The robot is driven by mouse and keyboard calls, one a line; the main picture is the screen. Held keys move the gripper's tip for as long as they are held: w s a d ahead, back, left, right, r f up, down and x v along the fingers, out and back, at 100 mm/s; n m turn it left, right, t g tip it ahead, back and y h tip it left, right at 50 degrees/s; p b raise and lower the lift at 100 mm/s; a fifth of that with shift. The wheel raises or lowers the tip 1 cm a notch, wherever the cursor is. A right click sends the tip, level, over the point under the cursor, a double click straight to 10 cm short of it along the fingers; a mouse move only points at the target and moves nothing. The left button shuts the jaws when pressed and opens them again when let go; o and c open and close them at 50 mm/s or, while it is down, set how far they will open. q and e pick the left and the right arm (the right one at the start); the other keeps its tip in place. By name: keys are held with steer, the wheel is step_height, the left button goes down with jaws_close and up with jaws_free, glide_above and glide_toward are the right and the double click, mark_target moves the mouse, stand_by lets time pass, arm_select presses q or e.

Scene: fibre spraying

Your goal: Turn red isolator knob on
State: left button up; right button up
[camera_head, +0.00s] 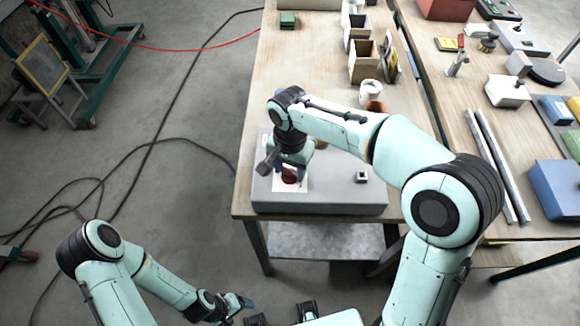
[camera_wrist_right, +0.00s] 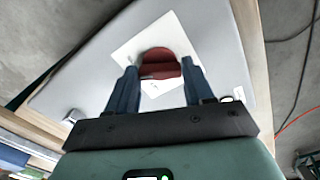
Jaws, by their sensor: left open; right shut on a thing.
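The red isolator knob (camera_head: 290,175) sits on a white square plate (camera_head: 281,184) on top of a grey box (camera_head: 335,195) at the table's near left corner. In the right wrist view the knob (camera_wrist_right: 160,64) is round and dark red with a raised bar across it. My right gripper (camera_wrist_right: 157,80) points down over the knob, with its fingers on either side of it, shut on it. The fingers hide part of the plate. My left gripper (camera_head: 243,303) is open and empty, low in front of the table, away from the knob.
A small switch (camera_head: 361,177) is on the right part of the grey box. Wooden bins (camera_head: 362,62) and a white cup (camera_head: 370,90) stand farther back on the table (camera_head: 285,75). Black cables (camera_head: 160,140) lie on the floor to the left.

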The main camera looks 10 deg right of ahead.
mark_target(290, 172)
steer(key=shift+r+m, duration=0.1)
steer(key=shift+m, duration=1.1)
arm_select(q)
steer(key=shift+f, duration=0.1)
arm_select(e)
steer(key=o, duration=1)
steer(key=shift+o, duration=0.2)
arm_select(q)
steer(key=w+r+p, duration=0.2)
steer(key=r, duration=0.1)
arm_select(e)
step_height(290, 172, up, 13)
steer(key=shift+r, duration=0.15)
